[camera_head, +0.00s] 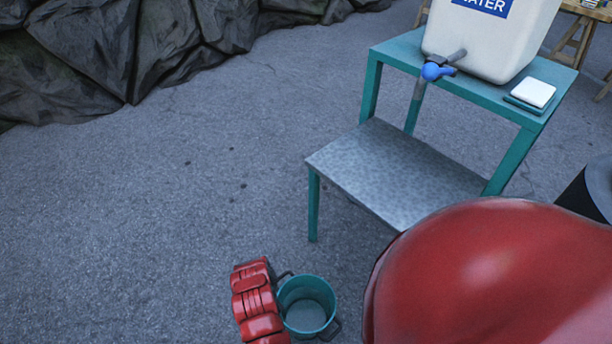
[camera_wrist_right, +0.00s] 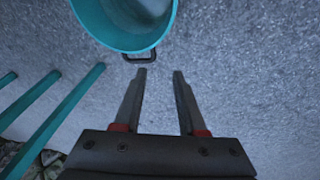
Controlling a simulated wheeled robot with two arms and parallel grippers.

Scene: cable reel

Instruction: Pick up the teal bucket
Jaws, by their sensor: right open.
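The teal bucket (camera_head: 292,291) stands upright on the ground at the bottom of the head view. It is open at the top, looks empty, and has dark handles at its rim. In the right wrist view the bucket (camera_wrist_right: 128,42) is cut off by the top edge, with one dark handle (camera_wrist_right: 140,58) towards me. My right gripper (camera_wrist_right: 159,73) is open, with nothing between its fingers. Its tips point at the bucket's near rim, and the left tip is close below the handle. I cannot tell whether they touch. My left gripper is not in view.
A teal step stand (camera_head: 398,172) with a water container (camera_head: 490,40) is behind the bucket; its legs (camera_wrist_right: 52,120) show in the wrist view. A red segmented shape (camera_head: 257,303) is beside the bucket. Open ground lies left; a dark tarp (camera_head: 110,50) is at the back.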

